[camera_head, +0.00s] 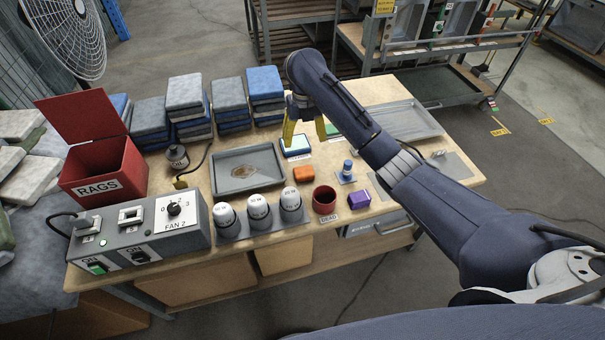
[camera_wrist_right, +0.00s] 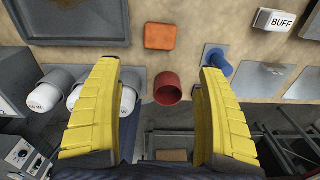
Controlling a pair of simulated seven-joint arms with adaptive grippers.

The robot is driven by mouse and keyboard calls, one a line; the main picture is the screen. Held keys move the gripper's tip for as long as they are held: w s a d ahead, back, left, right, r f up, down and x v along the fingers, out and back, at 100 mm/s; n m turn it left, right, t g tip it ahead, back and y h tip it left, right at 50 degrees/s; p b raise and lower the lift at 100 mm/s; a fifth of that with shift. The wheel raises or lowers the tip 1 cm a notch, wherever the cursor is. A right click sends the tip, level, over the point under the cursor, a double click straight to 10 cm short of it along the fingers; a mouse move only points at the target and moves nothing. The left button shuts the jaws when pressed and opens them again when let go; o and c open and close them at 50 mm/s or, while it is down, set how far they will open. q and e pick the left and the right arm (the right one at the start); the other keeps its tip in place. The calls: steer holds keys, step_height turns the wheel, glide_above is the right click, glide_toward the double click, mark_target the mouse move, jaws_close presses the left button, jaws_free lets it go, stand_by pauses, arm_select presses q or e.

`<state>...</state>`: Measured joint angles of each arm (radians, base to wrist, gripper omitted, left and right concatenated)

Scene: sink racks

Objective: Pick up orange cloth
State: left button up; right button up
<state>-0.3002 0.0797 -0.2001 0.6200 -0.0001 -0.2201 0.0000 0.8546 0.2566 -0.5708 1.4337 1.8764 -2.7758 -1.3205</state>
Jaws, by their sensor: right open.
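The orange cloth (camera_head: 304,174), a small folded block, lies on the wooden bench right of the grey tray. It also shows in the right wrist view (camera_wrist_right: 160,36), near the top centre, beyond the fingertips. My right gripper (camera_head: 305,130) has yellow fingers spread apart with nothing between them. In the head view it is above the bench, farther back than the orange cloth and apart from it. The wrist view shows both fingers (camera_wrist_right: 160,75) wide open. My left gripper is not in view.
A red DEAD cup (camera_head: 324,201), a purple block (camera_head: 359,200) and a blue peg (camera_head: 347,170) stand near the cloth. The grey tray (camera_head: 218,190) is to its left, several white-topped cylinders (camera_head: 258,207) in front. Stacked cloths (camera_head: 229,95) and a red RAGS bin (camera_head: 103,170) are farther left.

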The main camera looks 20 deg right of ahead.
mark_target(304, 171)
steer(key=shift+f, duration=8.6)
steer(key=c, duration=0.8)
